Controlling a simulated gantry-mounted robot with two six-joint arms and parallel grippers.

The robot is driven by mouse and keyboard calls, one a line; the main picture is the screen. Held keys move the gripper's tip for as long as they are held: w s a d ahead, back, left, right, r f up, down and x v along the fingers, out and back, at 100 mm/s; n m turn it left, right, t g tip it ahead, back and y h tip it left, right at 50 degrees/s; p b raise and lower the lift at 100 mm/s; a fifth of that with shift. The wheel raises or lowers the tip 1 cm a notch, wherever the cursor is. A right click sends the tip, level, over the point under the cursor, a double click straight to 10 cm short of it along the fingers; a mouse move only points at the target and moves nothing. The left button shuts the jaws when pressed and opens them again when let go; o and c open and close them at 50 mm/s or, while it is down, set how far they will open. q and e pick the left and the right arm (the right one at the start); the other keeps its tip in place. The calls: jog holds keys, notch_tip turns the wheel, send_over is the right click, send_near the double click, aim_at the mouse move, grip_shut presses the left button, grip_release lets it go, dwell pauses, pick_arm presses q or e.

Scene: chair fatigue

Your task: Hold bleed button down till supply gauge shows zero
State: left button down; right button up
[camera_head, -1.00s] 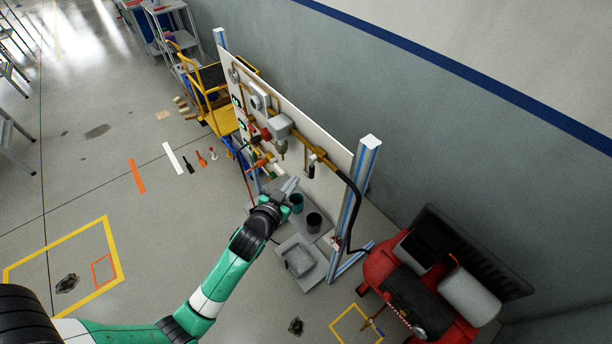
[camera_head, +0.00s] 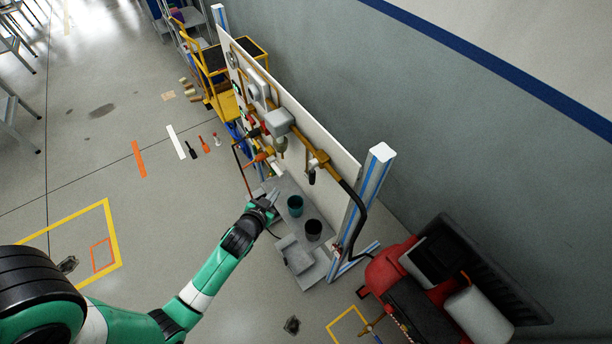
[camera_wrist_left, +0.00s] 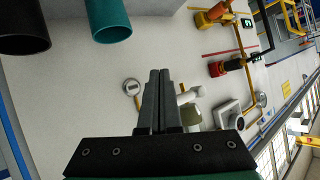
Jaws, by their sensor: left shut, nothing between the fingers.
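A white upright panel (camera_head: 330,150) carries brass pipework, valves and gauges. My left gripper (camera_head: 273,193) is shut and empty, in front of the panel's lower part, left of the teal cup. In the left wrist view its closed fingers (camera_wrist_left: 160,72) point toward the pale panel (camera_wrist_left: 150,62). A small round gauge (camera_wrist_left: 131,87) is just left of the fingertips; its reading is too small to tell. A square-framed grey fitting (camera_wrist_left: 227,113) is to their right. I cannot pick out the bleed button; the fingers cover part of the panel. My right gripper is not in view.
A teal cup (camera_head: 295,205) and a dark cup (camera_head: 313,229) stand on the grey shelf below the panel. A red compressor (camera_head: 385,270) is at the lower right, joined by a black hose (camera_head: 356,205). A yellow cart (camera_head: 215,90) stands behind.

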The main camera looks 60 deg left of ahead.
aim_at(306, 176)
pick_arm(q)
jog(key=w+b, duration=0.3)
jog(key=w, duration=0.5)
jog(key=shift+w+a+b, duration=0.15)
jog(key=shift+a+b, duration=0.1)
jog(key=shift+b, duration=0.1)
dwell(1.6)
jog(key=shift+w, duration=0.45)
jog(key=shift+w+a+b, duration=0.1)
jog(key=shift+w+b, duration=0.25)
dwell(4.4)
